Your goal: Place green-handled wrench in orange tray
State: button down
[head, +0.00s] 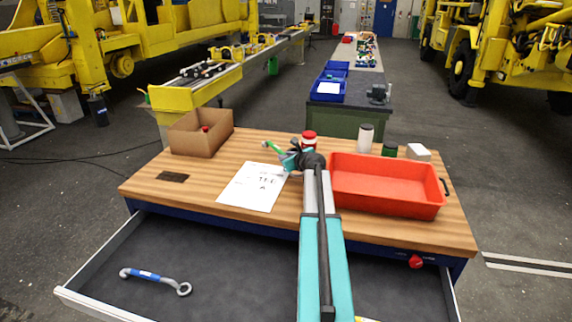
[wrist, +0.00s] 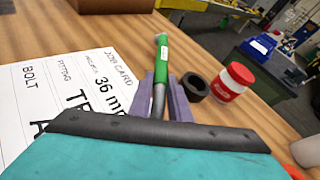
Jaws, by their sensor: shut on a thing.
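The green-handled wrench (head: 272,147) is in my gripper (head: 289,158), over the wooden bench top near the job card. In the wrist view, the green handle (wrist: 161,66) rises between the two grey-purple fingers (wrist: 165,97), pointing away from me. The wrench's lower end is hidden behind my gripper body. The orange tray (head: 385,205) stands on the right side of the bench, to the right of my arm. It looks empty in the head view.
A white job card (head: 253,187) lies left of my arm. A red-and-white jar (wrist: 234,80) and a black ring (wrist: 195,87) are right of the fingers. A cardboard box (head: 186,141) stands back left. The open drawer (head: 225,265) holds a blue-handled wrench (head: 152,277). Containers stand behind the tray.

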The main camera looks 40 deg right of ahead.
jog(key=shift+f+p, duration=0.4)
jog(key=shift+f, duration=1.3)
jog(key=shift+f, duration=0.15)
jog(key=c, duration=1.6)
grip_release()
jog(key=shift+c, duration=0.2)
jog(key=shift+s, duration=0.15)
jog(key=shift+b+v, duration=1.7)
jog(key=shift+v, duration=4.25)
jog(key=shift+c, duration=1.3)
